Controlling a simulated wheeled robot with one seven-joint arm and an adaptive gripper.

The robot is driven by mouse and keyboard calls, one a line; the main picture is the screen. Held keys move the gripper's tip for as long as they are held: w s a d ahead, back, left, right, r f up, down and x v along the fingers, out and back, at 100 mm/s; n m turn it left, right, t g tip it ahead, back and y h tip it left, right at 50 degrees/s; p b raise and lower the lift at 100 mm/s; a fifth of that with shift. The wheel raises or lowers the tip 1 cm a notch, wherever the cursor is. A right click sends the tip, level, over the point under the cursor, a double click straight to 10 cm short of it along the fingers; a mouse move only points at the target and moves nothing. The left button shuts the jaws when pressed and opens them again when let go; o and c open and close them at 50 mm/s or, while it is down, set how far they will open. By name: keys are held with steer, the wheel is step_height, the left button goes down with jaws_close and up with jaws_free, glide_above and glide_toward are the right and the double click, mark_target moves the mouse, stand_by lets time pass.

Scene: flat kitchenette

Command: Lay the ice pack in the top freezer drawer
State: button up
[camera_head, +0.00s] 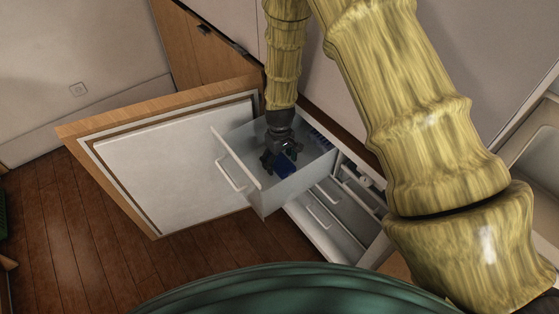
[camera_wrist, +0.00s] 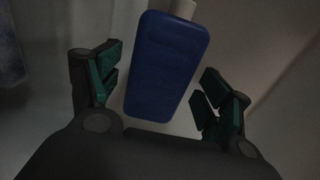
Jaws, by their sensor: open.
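The ice pack (camera_head: 286,165) is a dark blue flat block, inside the pulled-out top freezer drawer (camera_head: 262,197). In the wrist view the ice pack (camera_wrist: 168,66) has a pale cap at its far end and lies between and beyond my fingers. My gripper (camera_head: 277,160) reaches down into the drawer from above. In the wrist view my gripper (camera_wrist: 160,90) is open, with dark green finger pads apart from the pack on both sides. Its contact with the drawer floor cannot be told.
The freezer door (camera_head: 170,165) stands open to the left. Lower drawers (camera_head: 325,215) sit below the top one. Other blue items (camera_head: 321,139) lie at the drawer's back right. A counter with a sink (camera_head: 535,150) is at the right.

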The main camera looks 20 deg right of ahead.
mark_target(280, 161)
step_height(280, 161, up, 12)
stand_by(0.6)
stand_by(1.2)
